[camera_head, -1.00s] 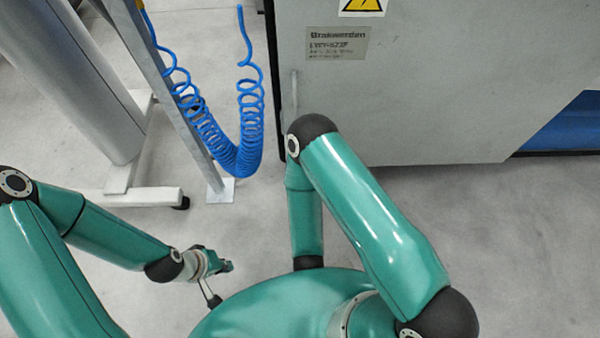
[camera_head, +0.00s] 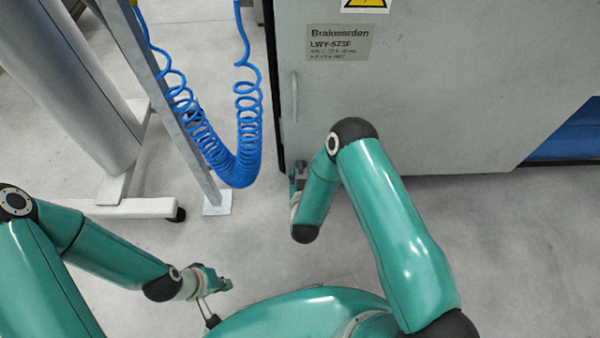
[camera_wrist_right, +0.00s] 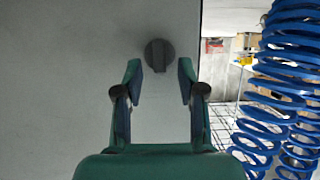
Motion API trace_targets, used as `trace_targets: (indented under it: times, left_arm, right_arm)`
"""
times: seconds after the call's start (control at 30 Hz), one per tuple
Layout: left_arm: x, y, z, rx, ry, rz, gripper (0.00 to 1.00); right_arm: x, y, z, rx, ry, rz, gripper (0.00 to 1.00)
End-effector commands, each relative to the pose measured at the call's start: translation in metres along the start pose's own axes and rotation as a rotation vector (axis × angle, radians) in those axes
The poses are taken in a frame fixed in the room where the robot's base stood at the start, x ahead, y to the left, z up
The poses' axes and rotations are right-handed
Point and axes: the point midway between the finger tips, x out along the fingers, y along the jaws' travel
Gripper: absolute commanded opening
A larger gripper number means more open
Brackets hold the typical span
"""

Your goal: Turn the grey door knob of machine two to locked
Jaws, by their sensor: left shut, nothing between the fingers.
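The grey door knob (camera_wrist_right: 159,56) shows in the right wrist view on the pale grey door (camera_wrist_right: 100,90), close to the door's right edge. It is round with a raised bar that stands upright in that view. My right gripper (camera_wrist_right: 160,67) is open. Its two fingertips lie either side of the knob's lower part in the picture, and I see no contact. In the head view my right gripper (camera_head: 297,180) is at the door's lower left edge, partly hidden by my forearm, and the knob is hard to make out. My left gripper (camera_head: 222,284) is shut and empty, low over the floor.
The machine door (camera_head: 430,100) has a vertical handle (camera_head: 294,97) and a name plate (camera_head: 339,43). A coiled blue hose (camera_head: 235,165) hangs left of it, beside a metal post (camera_head: 175,105). A grey stand (camera_head: 75,85) with a wheeled foot is further left.

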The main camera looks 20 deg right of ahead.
Motion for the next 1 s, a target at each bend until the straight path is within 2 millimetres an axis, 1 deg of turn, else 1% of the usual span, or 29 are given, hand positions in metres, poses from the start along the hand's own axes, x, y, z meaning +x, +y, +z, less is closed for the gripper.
trace_targets:
  times: [0.03, 0.1, 0.2, 0.5, 0.53, 0.7, 0.77, 0.8, 1.0]
  left_arm:
    - [0.003, -0.001, 0.0, 0.0, 0.0, 0.0, 0.0]
    - [0.005, -0.002, 0.0, 0.0, 0.0, 0.0, 0.0]
    - [0.005, -0.002, 0.0, 0.0, 0.0, 0.0, 0.0]
    - [0.005, -0.002, 0.0, 0.0, 0.0, 0.0, 0.0]
    - [0.005, -0.002, 0.0, 0.0, 0.0, 0.0, 0.0]
    - [0.005, -0.002, 0.0, 0.0, 0.0, 0.0, 0.0]
    - [0.005, -0.002, 0.0, 0.0, 0.0, 0.0, 0.0]
    - [0.005, -0.002, 0.0, 0.001, -0.001, 0.0, 0.0]
    - [0.006, -0.002, 0.0, 0.0, 0.0, 0.0, 0.0]
  right_arm:
    - [0.007, 0.0, 0.001, 0.001, 0.002, 0.001, 0.4]
    - [0.014, 0.0, 0.001, 0.002, 0.002, 0.001, 0.4]
    - [0.019, 0.0, 0.0, 0.001, 0.001, 0.001, 0.4]
    - [0.021, 0.0, 0.0, 0.0, 0.0, 0.0, 0.4]
    - [0.021, 0.0, 0.0, 0.0, 0.0, 0.0, 0.38]
    - [0.021, 0.001, 0.0, 0.001, 0.0, 0.001, 0.1]
    - [0.021, 0.001, 0.0, 0.001, 0.0, 0.0, 0.0]
    - [0.019, -0.005, 0.001, 0.0, 0.0, -0.002, 0.0]
    - [0.021, -0.003, 0.0, -0.016, 0.001, 0.001, 0.0]
